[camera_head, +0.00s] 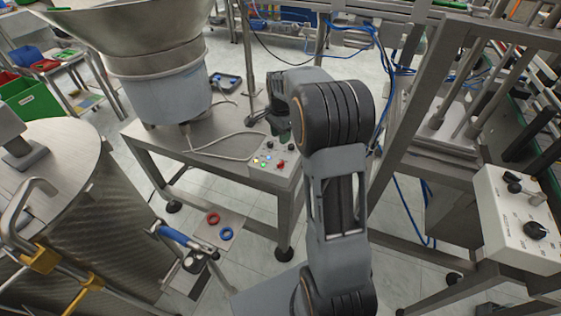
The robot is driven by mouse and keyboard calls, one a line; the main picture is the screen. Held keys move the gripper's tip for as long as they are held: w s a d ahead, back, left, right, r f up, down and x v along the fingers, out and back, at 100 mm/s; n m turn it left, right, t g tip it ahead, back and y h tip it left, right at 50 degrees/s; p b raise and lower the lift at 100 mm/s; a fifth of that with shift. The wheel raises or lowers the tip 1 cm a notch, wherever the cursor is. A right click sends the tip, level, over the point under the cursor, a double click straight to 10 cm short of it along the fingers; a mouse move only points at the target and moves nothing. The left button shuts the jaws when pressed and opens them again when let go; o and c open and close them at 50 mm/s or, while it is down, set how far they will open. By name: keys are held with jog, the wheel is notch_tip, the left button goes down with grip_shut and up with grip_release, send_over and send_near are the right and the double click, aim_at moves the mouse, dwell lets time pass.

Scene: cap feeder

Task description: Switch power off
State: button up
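A small grey control box (272,162) stands on the front right corner of the metal feeder table. Its face has small lit green and yellow buttons, a red knob (281,164) and black knobs near its back edge. None is labelled legibly, so I cannot tell which one is the power switch or how it is set. My gripper (264,120) is just behind and above the box, apart from it as far as I can see. It is small, dark and partly hidden by my wrist, so its fingers cannot be made out.
A large metal bowl feeder (160,75) stands on the table's left, with grey cables (225,150) beside it. Another control box (520,222) with black knobs is at right. A metal frame (415,120) with blue hoses stands close right of my arm. A steel drum (85,200) is at left.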

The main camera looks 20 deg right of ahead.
aim_at(281, 162)
notch_tip(281, 162, down, 13)
jog(key=shift+r, duration=0.1)
dwell(0.3)
jog(key=shift+c, duration=0.4)
grip_shut()
